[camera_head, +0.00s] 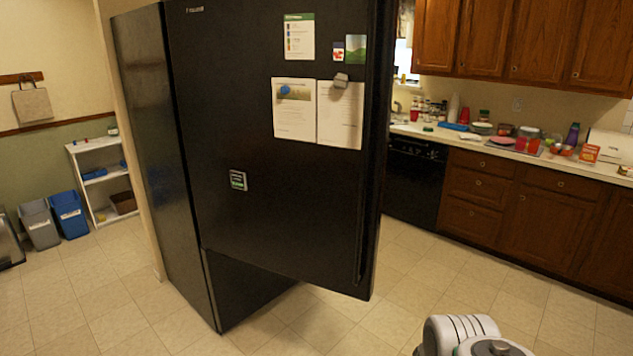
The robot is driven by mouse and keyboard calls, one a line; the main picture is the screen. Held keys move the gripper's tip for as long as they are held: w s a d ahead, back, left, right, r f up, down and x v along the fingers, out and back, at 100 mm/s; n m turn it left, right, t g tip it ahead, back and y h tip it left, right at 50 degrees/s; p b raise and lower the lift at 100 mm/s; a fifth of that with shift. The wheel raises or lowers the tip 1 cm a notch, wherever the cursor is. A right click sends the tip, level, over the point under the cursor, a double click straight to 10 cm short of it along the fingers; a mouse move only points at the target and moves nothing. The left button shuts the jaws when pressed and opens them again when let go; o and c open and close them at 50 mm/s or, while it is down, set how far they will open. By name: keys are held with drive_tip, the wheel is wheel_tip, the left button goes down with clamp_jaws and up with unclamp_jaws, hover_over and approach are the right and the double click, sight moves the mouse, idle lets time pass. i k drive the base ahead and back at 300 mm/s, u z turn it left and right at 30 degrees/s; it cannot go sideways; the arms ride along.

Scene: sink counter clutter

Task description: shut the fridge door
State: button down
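The black fridge (160,170) stands left of the middle, its side facing the left. Its upper door (270,215) is open, swung out toward the right, with papers and magnets on its front. The door's free edge is at the right, near a long dark vertical handle (365,210). Below it, the lower front panel (245,290) sits back against the fridge body. The inside of the fridge is hidden behind the door. Part of my grey and white arm shows at the bottom right, apart from the door. My gripper is not visible.
Wooden lower cabinets (545,215) and a cluttered counter (480,146) run along the right, with a black dishwasher (414,180). A white shelf (88,165) and bins (69,214) stand at the far left. The tiled floor (420,275) right of the door is clear.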

sight(307, 212)
drive_tip(key=u, duration=0.6)
drive_tip(key=i, duration=0.7)
drive_tip(key=u, duration=0.85)
